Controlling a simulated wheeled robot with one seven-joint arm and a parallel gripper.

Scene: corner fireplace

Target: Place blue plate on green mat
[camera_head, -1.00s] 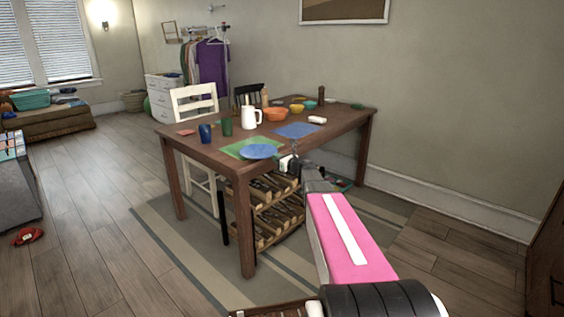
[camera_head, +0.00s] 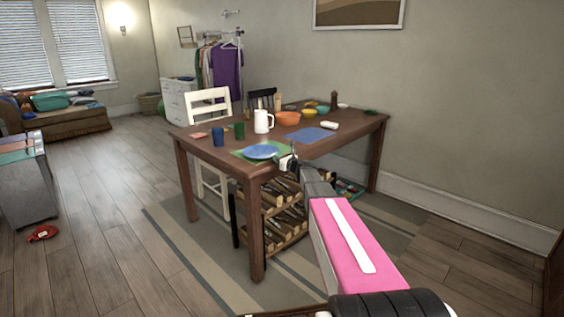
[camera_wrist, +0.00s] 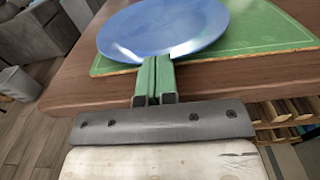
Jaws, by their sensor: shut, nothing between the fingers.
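The blue plate (camera_head: 262,152) lies on the green mat (camera_head: 240,155) near the table's front edge. In the head view my gripper (camera_head: 287,162) is small at the table's front edge, just right of the plate.
The wooden table (camera_head: 215,150) also bears a blue cup (camera_head: 218,137), a green cup (camera_head: 239,131), a white pitcher (camera_head: 263,121), a blue mat (camera_head: 310,135) and several bowls. A wooden rack (camera_head: 282,225) stands under it.

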